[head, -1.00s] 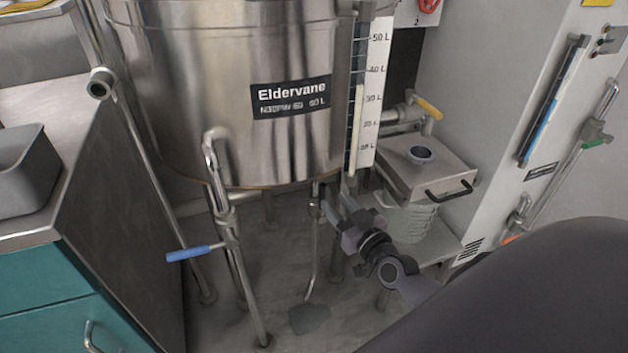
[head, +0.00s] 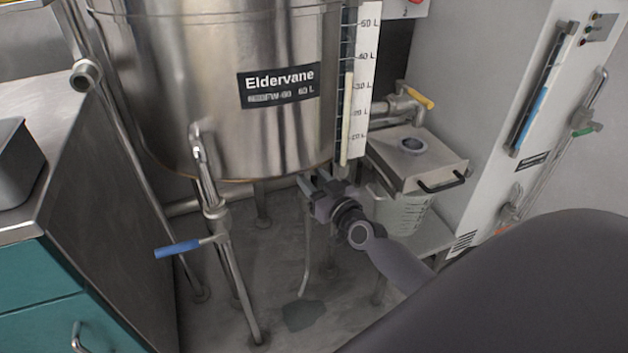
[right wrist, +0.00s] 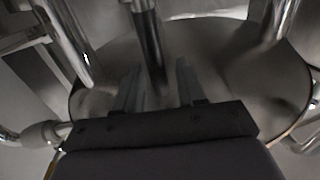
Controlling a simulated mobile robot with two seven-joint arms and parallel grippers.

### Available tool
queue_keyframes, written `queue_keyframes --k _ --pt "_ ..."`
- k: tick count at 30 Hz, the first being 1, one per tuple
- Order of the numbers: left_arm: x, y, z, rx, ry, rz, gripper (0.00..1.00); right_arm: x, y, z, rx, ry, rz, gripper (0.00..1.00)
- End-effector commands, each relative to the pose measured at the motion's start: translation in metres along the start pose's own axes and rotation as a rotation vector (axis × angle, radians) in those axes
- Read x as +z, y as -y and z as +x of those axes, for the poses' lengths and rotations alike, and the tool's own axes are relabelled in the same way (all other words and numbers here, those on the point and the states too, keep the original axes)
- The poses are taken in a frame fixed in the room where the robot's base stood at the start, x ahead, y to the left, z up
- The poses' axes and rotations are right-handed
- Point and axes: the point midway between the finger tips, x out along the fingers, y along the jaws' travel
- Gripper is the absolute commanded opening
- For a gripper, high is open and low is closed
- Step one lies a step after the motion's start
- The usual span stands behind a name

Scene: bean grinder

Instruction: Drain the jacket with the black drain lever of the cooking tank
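The steel cooking tank (head: 200,110) with the Eldervane label stands in the middle of the head view. My right gripper (head: 318,182) is just below the tank's lower right edge, by the foot of the level scale. The black drain lever is not clear in the head view; my gripper covers that spot. In the right wrist view a dark bar (right wrist: 148,40), probably the black lever, runs down toward the gap between the fingers. My right gripper (right wrist: 158,85) is open there, with a finger on each side of the bar's lower end. Contact cannot be told. My left gripper is out of view.
A blue-handled valve (head: 178,248) hangs at the tank's front left. A thin bent pipe (head: 306,250) drops above a dark floor patch (head: 303,315). A yellow-handled valve (head: 418,97), a lidded box (head: 420,160) and a translucent bucket (head: 402,212) stand at the right. A teal cabinet (head: 40,285) is at left.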

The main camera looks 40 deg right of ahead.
Motion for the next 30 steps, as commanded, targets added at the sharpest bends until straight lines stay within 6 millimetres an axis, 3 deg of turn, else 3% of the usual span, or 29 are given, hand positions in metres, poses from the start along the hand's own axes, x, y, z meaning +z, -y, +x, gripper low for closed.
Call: queue_keyframes --k 1,3,4,19,23,30 --pt "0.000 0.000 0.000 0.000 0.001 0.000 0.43 0.000 0.000 0.000 0.000 0.000 0.000 0.27" --pt "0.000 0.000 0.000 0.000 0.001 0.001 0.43 0.000 0.000 0.000 0.000 0.000 0.000 0.04" --pt "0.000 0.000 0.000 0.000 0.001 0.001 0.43 0.000 0.000 0.000 0.000 0.000 0.000 0.00" --pt "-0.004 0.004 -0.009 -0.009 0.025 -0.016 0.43 -0.004 0.010 0.002 -0.001 0.017 -0.087 0.00" --pt "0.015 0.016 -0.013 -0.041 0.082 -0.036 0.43 -0.005 0.020 0.004 -0.001 0.035 -0.173 0.00" --pt "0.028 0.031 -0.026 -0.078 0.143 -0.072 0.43 0.002 0.041 0.008 -0.002 0.079 -0.383 0.00"
